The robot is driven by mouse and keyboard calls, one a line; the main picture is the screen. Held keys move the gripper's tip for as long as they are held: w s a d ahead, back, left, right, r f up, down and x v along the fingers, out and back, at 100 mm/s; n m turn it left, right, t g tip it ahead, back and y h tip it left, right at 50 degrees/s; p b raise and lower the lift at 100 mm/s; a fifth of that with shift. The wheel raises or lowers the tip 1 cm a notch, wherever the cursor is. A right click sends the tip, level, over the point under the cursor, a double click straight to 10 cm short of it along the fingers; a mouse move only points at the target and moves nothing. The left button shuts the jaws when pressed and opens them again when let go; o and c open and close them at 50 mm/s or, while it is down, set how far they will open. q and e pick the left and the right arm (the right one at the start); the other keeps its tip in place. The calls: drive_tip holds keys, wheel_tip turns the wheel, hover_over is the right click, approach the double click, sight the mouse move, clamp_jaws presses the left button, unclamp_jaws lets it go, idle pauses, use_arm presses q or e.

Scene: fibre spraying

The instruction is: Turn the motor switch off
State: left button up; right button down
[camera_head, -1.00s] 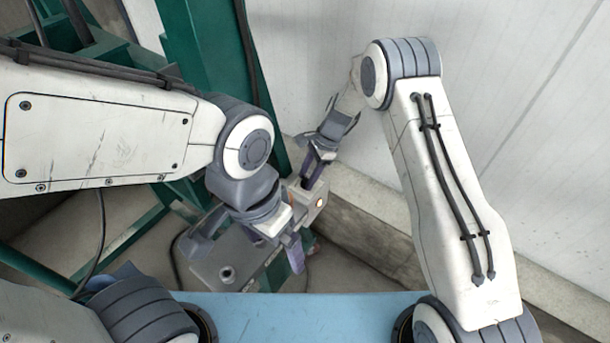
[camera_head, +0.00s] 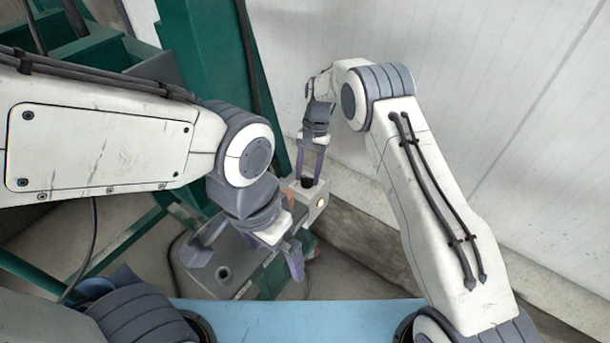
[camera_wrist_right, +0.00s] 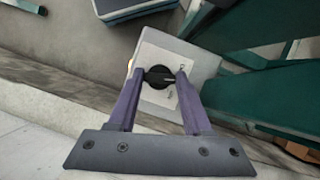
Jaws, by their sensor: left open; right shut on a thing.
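The motor switch is a black rotary knob (camera_wrist_right: 158,77) on a light grey box; in the head view the knob (camera_head: 307,182) sits on top of the switch box (camera_head: 318,198), which has a lit orange lamp (camera_head: 320,203) on its side. My right gripper (camera_wrist_right: 157,80) is shut on the knob, one finger on each side of it; in the head view its fingers (camera_head: 309,172) point down at it. My left gripper (camera_head: 292,250) is open and empty, lower and left of the switch box, above a grey machine housing. Its far finger is partly hidden.
The grey machine housing (camera_head: 222,272) stands below the left gripper. Green steel framework (camera_head: 205,60) rises behind and to the left. A white panel wall (camera_head: 450,60) and a concrete ledge (camera_head: 370,240) bound the right side. A blue surface (camera_head: 300,312) lies at the front.

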drive_tip(key=shift+w+r+n+h+b, duration=0.15)
drive_tip(key=shift+n+h, duration=0.1)
drive_tip(key=shift+n, duration=0.35)
drive_tip(key=shift+w+f+n+h+b, duration=0.1)
drive_tip(key=shift+n+h, duration=0.1)
drive_tip(key=shift+n, duration=0.4)
drive_tip(key=shift+w+r+n+h+b, duration=0.15)
drive_tip(key=shift+n+h, duration=0.1)
drive_tip(key=shift+n, duration=0.35)
drive_tip(key=shift+s, duration=0.1)
drive_tip(key=shift+c, duration=1.6)
unclamp_jaws()
drive_tip(key=shift+f, duration=0.1)
drive_tip(key=shift+s, duration=0.1)
drive_tip(key=shift+a, duration=0.1)
